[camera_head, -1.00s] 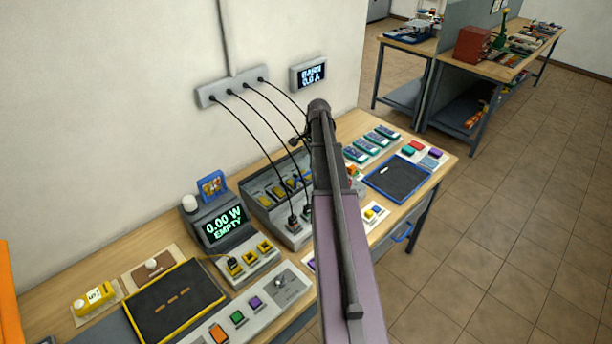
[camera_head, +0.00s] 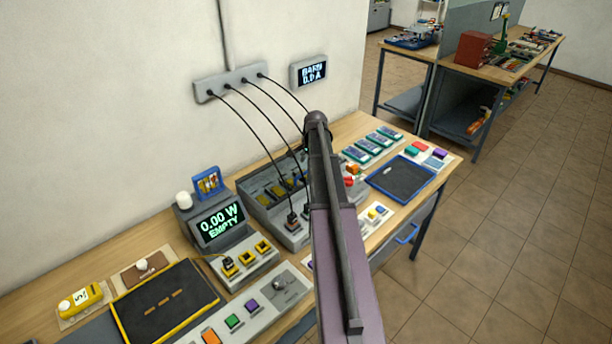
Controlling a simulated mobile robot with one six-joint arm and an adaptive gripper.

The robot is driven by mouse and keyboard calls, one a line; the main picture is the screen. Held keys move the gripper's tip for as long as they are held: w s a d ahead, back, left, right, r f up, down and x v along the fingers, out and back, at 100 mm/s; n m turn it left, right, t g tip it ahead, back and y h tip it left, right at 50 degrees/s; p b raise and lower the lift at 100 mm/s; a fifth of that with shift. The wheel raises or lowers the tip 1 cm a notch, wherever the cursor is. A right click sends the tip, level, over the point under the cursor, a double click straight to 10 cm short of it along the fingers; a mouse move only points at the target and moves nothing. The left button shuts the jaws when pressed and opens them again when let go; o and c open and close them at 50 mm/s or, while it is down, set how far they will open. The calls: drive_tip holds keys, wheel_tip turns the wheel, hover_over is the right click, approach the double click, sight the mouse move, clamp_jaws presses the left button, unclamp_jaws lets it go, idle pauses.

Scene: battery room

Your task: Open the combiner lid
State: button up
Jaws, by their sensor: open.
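A grey box (camera_head: 252,202) with yellow parts in its recess stands on the bench against the wall. It appears to be the combiner. Black cables run from a wall strip (camera_head: 231,83) to plugs at its front. I cannot make out its lid clearly, and my arm covers the box's right part. My arm rises from the bottom edge to a wrist joint beside the cables, above the bench. My gripper is hidden behind the arm, so its fingers and any contact do not show.
The bench (camera_head: 165,237) also holds a meter reading 0.00 W EMPTY (camera_head: 221,222), a yellow-edged black tray (camera_head: 123,331) and a blue-edged tray (camera_head: 423,198). A wall display (camera_head: 311,72) reads BARN 0.0 A. The floor (camera_head: 500,240) at the right is clear.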

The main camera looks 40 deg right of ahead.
sight(306, 172)
drive_tip(key=shift+w+f+b, duration=0.2)
drive_tip(key=shift+f+b, duration=0.7)
drive_tip(key=shift+f, duration=0.2)
drive_tip(key=shift+w+f+b, duration=0.2)
drive_tip(key=shift+f+b, duration=0.7)
drive_tip(key=shift+f, duration=0.15)
clamp_jaws()
drive_tip(key=shift+a, duration=0.15)
drive_tip(key=shift+d+r, duration=0.15)
drive_tip(key=shift+d, duration=0.05)
